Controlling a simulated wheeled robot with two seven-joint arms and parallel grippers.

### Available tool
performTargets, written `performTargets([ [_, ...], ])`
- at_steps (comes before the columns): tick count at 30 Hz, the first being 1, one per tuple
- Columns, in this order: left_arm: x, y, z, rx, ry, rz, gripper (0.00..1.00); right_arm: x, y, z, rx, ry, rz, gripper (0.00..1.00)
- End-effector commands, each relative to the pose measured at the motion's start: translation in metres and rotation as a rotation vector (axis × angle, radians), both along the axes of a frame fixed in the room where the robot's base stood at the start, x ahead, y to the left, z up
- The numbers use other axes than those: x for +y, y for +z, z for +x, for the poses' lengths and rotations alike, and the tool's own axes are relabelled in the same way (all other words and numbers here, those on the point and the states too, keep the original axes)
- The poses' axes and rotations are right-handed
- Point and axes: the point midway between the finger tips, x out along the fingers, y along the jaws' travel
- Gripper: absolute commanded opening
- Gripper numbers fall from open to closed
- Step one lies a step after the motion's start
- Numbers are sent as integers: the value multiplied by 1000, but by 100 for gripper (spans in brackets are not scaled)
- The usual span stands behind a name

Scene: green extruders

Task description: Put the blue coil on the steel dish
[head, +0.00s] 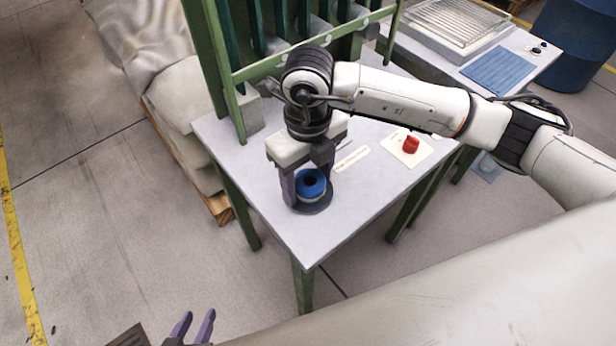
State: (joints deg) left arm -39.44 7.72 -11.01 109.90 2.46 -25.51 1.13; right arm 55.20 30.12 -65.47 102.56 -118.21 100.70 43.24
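The blue coil (311,182), a ring with a pale band below it, is at the table's near part. Right below it shows a dark grey round dish (318,207), which looks like the steel dish. Whether the coil rests on it or hangs just above it is unclear. My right gripper (309,178) points down with one finger on each side of the coil. I cannot tell whether the fingers press on it. My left gripper (193,328) is low at the bottom left, away from the table, with its fingers apart and empty.
The grey table (338,232) carries a green rack (300,52) at its back and a red knob (411,145) on a pale plate at its right. A second table holds a wire-topped tray (461,22) and a blue mat (499,71). A sack-laden pallet (185,108) stands left.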

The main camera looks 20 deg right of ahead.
Motion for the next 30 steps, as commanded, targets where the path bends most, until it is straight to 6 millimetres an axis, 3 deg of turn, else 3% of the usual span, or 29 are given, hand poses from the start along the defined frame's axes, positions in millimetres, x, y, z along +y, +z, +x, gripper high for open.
performTargets([
  [9,-1,2,2,-4,0,0,31,0,1,0,0,-1,0,65],
  [14,-1,5,3,-7,0,-2,31,0,11,1,-2,-1,0,65],
  [24,-1,0,3,-6,-2,-2,31,0,82,1,-6,1,0,65],
  [30,-2,0,3,-7,-3,-2,31,0,113,1,-3,0,0,65],
])
